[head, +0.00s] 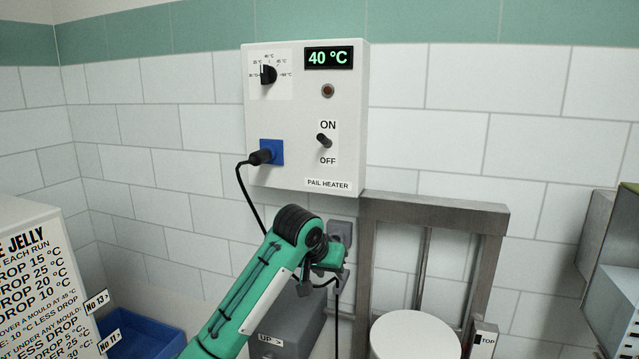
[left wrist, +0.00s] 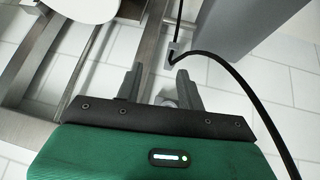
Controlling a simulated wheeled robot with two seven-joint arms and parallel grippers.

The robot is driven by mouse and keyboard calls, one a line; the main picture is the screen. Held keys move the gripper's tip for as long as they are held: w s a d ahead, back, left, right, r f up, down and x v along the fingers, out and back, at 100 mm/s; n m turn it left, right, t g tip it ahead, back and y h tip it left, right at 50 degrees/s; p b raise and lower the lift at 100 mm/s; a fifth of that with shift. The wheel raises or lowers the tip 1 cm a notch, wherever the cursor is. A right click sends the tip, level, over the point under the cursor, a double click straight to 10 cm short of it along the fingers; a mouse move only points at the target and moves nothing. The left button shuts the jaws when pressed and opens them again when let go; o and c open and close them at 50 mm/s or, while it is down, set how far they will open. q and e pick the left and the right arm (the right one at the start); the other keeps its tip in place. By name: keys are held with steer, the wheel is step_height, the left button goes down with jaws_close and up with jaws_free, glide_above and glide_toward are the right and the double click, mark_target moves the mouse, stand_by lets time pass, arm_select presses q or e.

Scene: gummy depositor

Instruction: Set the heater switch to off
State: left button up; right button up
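The white pail heater box (head: 285,120) hangs on the tiled wall in the head view. Its black heater switch (head: 324,140) sits between the labels ON above and OFF below. The lever sticks out and its tip looks angled up toward ON. The display (head: 329,58) reads 40 °C and a small lamp (head: 328,91) below it looks dull red. My left gripper (head: 336,272) is below the box, clear of the switch. In the left wrist view its two fingers (left wrist: 160,85) stand apart with nothing held. My right gripper is in neither view.
A black dial (head: 268,74) and a blue socket with a black plug (head: 262,156) are on the box, left of the switch. The plug's cable hangs down behind my arm. A metal frame (head: 435,208) and a white round lid (head: 412,337) stand at lower right.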

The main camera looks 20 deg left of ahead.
mark_target(319, 137)
arm_select(q)
steer(key=s+a+r+n+t, duration=0.1)
steer(key=s+a+r, duration=0.1)
steer(key=r, duration=1.1)
steer(key=s+a+r, duration=0.1)
steer(key=r, duration=1.3)
steer(key=s+a+r+n+t, duration=0.1)
steer(key=s+a+r, duration=0.1)
steer(key=r, duration=1.1)
steer(key=shift+y, duration=0.3)
steer(key=p+x, duration=0.7)
steer(key=x, duration=0.7)
steer(key=shift+w+a+r, duration=0.1)
steer(key=shift+w+a, duration=0.05)
steer(key=shift+w, duration=0.1)
jaws_close()
